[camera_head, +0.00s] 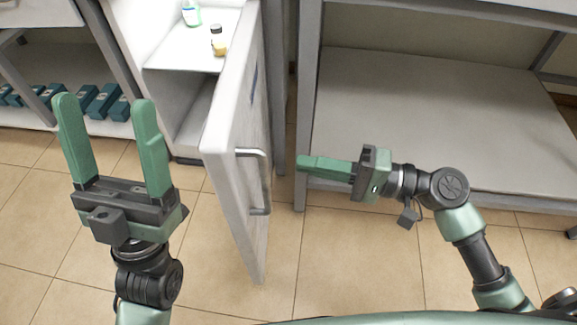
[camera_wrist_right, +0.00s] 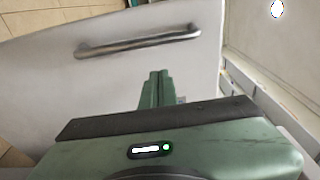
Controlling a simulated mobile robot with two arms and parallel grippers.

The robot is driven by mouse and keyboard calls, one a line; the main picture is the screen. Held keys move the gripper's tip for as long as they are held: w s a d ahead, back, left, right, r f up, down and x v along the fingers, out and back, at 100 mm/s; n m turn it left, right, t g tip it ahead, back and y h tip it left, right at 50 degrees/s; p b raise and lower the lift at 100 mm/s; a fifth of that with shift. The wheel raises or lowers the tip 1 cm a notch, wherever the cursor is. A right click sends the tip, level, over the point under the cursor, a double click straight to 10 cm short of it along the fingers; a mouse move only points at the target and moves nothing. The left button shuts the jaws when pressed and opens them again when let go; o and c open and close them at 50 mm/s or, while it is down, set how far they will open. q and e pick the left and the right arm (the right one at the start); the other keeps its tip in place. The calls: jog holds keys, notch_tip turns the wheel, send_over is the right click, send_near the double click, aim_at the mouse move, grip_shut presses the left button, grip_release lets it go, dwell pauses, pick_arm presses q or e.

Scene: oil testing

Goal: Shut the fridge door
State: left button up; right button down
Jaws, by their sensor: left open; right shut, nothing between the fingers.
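The white fridge door (camera_head: 236,130) stands open in the head view, swung out toward me, with a metal bar handle (camera_head: 262,182) on its right-hand face. The fridge (camera_head: 180,50) behind it shows its open inside. My right gripper (camera_head: 300,163) is shut and empty, just right of the door near the handle, its fingers pointing left at the door. In the right wrist view the door (camera_wrist_right: 120,75) and handle (camera_wrist_right: 138,43) lie ahead of the shut fingers (camera_wrist_right: 157,76); I cannot tell if they touch. My left gripper (camera_head: 108,100) is open and empty, left of the door.
A bottle with yellow contents (camera_head: 218,41) and a green bottle (camera_head: 191,12) stand on the fridge shelf. A grey table with a lower shelf (camera_head: 430,110) stands at the right. Several teal boxes (camera_head: 103,100) sit on a low shelf at left. Tiled floor lies clear around the door.

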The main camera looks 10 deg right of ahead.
aim_at(264, 167)
pick_arm(q)
jog(key=w+d+f+g+y+p, duration=0.1)
jog(key=w+f+g, duration=0.3)
jog(key=w, duration=0.2)
jog(key=shift+w+d+y, duration=0.15)
jog(key=shift+w+y, duration=0.2)
jog(key=shift+y, duration=0.05)
pick_arm(e)
jog(key=shift+s+a, duration=0.25)
jog(key=shift+a, duration=0.5)
jog(key=shift+s+a, duration=0.2)
jog(key=shift+a, duration=0.55)
jog(key=shift+s+a, duration=0.25)
jog(key=shift+a, duration=0.5)
pick_arm(q)
jog(key=shift+h, duration=0.3)
pick_arm(e)
jog(key=shift+a, duration=0.15)
